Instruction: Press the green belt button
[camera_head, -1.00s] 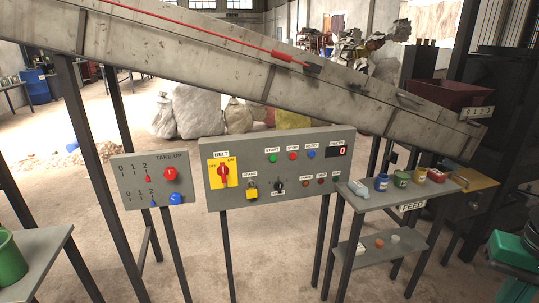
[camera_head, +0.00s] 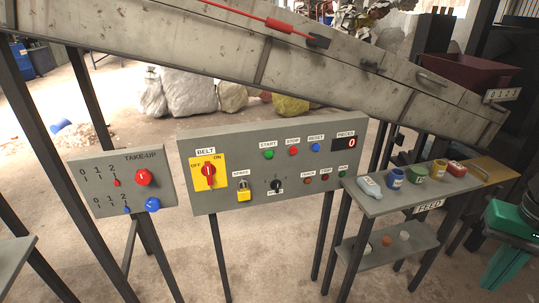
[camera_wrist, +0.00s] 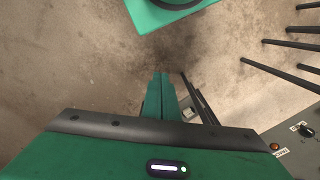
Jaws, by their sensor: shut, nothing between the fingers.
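The green button (camera_head: 268,154) under the START label sits on the grey control panel (camera_head: 232,138), in the upper row. A red STOP button (camera_head: 293,151) and a blue RESET button (camera_head: 316,147) stand to its right. My gripper (camera_wrist: 160,76) is shut and empty in the wrist view, its teal fingers together over bare floor. A corner of a grey panel with a black knob (camera_wrist: 302,130) shows at the lower right of that view. The green button is not visible there. My gripper is apart from the button.
The BELT switch (camera_head: 208,171) and a yellow padlock (camera_head: 243,194) are on the same panel. A TAKE-UP panel (camera_head: 107,190) stands at left. The FEED shelf (camera_head: 375,207) with several jars and a bottle stands at right. The conveyor (camera_head: 215,62) slopes above.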

